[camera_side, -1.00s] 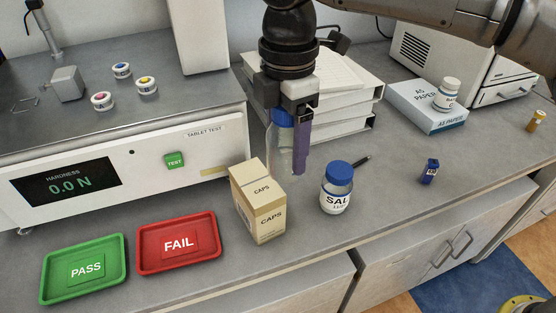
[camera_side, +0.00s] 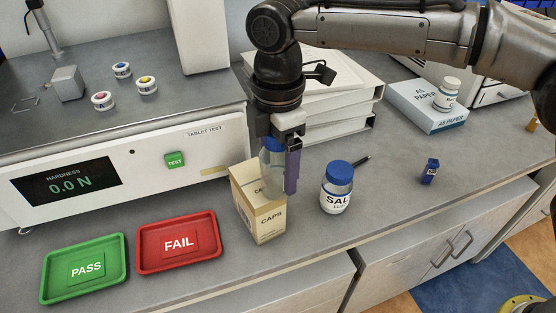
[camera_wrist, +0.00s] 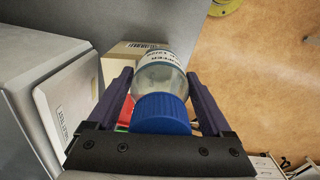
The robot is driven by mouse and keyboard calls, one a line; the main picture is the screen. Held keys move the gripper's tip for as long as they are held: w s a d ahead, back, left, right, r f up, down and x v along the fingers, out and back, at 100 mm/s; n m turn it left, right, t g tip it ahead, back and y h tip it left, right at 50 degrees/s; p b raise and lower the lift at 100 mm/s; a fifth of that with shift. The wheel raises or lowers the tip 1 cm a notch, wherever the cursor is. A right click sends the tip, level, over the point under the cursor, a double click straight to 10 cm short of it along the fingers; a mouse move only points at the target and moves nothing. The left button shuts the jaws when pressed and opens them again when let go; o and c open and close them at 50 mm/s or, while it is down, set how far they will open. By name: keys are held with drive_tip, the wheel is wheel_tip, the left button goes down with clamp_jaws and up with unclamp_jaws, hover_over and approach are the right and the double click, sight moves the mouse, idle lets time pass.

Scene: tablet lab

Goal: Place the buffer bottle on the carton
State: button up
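The buffer bottle, clear with a blue cap, is in my gripper (camera_side: 283,180), between its purple fingers. In the side view the bottle (camera_side: 270,178) is partly hidden by the near finger and overlaps the top of the tan CAPS carton (camera_side: 262,222). I cannot tell whether its base touches the carton. In the wrist view the bottle's blue cap (camera_wrist: 161,114) faces the camera, with its labelled body beyond. Part of the carton (camera_wrist: 117,66) shows behind the bottle.
A SAL bottle (camera_side: 336,197) with a blue cap stands right of the carton. The red FAIL tray (camera_side: 152,263) and green PASS tray (camera_side: 60,293) lie to the left. The hardness tester (camera_side: 140,170) and stacked binders (camera_side: 340,130) stand behind.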

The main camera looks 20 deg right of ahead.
drive_tip(key=shift+o, duration=0.8)
drive_tip(key=shift+r, duration=0.1)
wheel_tip(320, 180, up, 7)
drive_tip(key=shift+r, duration=0.3)
